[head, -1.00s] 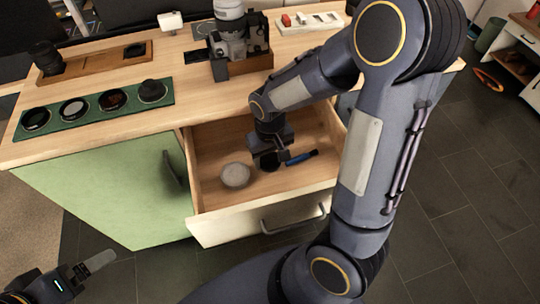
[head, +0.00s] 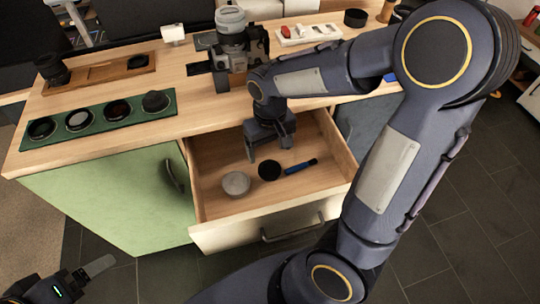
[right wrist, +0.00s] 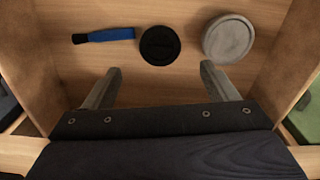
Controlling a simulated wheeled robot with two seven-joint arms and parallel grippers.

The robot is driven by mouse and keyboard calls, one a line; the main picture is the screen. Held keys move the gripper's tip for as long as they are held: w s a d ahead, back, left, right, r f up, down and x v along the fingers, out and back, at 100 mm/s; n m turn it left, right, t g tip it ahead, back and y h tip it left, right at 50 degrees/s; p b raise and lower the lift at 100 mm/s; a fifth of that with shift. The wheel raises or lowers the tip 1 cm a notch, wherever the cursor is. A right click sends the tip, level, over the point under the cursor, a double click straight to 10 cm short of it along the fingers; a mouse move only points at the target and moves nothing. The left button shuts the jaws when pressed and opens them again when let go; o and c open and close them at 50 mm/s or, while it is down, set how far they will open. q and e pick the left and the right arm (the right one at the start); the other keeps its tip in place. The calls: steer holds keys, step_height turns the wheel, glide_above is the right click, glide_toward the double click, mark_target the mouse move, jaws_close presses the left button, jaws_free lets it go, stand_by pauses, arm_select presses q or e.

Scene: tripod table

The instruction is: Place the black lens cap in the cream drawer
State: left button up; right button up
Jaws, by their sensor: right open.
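The black lens cap (head: 269,170) lies flat on the floor of the open cream drawer (head: 225,236), between a grey round lidded tin and a blue-handled brush. In the right wrist view, the cap (right wrist: 160,45) lies beyond the fingertips, centred between them and apart from them. My right gripper (head: 267,150) is over the drawer, above and behind the cap, and its two fingers (right wrist: 160,70) are spread and empty. My left gripper (head: 88,273) is at the lower left, away from the cabinet; its finger opening is unclear.
In the drawer lie the grey tin (head: 236,183) and the blue brush (head: 300,166). On the tabletop stand a green tray (head: 98,128) of round filters, a wooden tray (head: 105,75), a camera (head: 232,40) and a white tray (head: 308,35). A green door (head: 110,205) adjoins the drawer.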

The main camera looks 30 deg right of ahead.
steer(key=s+a+r+t+y, duration=0.2)
steer(key=s+r+t, duration=0.3)
steer(key=s+r, duration=0.4)
steer(key=shift+s+a+r+m+t+y, duration=0.25)
steer(key=shift+s+y, duration=0.65)
steer(key=shift+s, duration=1.5)
steer(key=shift+f, duration=0.1)
steer(key=shift+s, duration=0.1)
